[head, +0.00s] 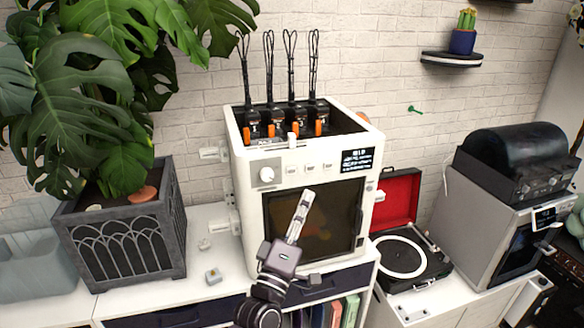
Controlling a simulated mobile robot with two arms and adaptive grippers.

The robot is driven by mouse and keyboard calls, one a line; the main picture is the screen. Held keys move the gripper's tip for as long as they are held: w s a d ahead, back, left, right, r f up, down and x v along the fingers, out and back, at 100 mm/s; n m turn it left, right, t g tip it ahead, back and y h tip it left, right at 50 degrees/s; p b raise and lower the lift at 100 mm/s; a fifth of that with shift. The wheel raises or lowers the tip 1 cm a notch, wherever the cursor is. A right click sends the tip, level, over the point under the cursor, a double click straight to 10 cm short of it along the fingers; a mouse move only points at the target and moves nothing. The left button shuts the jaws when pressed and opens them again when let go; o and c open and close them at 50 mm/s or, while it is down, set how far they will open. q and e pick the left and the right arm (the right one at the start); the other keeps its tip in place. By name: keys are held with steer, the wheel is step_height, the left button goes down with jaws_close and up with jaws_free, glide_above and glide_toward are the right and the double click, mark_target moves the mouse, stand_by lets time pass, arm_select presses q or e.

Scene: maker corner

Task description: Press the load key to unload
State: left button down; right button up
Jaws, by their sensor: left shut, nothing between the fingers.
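A white machine (247,215) stands on the white cabinet, with a dark window (335,220) in its front. Above the window are a round knob (266,174), a row of three small pale keys (310,168) and a dark display (357,159). The key labels are too small to read, so I cannot tell which is the load key. My left gripper (306,194) is shut and empty. Its fingers point up in front of the window, with the tips just below the keys in the picture. I cannot tell whether it touches the machine. My right gripper is not in view.
A large plant in a dark planter (125,240) stands left of the machine. A record player with a red lid (398,198) and a grey machine (480,225) stand to the right. Small pale pieces (213,276) lie on the white cabinet top (200,295).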

mark_target(291, 171)
arm_select(q)
steer(key=shift+s, duration=0.1)
steer(key=shift+w+a+b, duration=0.45)
steer(key=shift+w+b, duration=0.5)
steer(key=shift+w, duration=0.45)
steer(key=shift+w+a+b, duration=0.45)
steer(key=shift+w+b, duration=0.5)
steer(key=shift+w, duration=0.5)
steer(key=shift+w+a+b, duration=0.45)
steer(key=shift+w+b, duration=0.5)
steer(key=shift+w, duration=0.45)
steer(key=shift+w+a+b, duration=0.1)
steer(key=shift+w+b, duration=0.15)
steer(key=shift+b, duration=0.2)
steer(key=shift+w, duration=0.15)
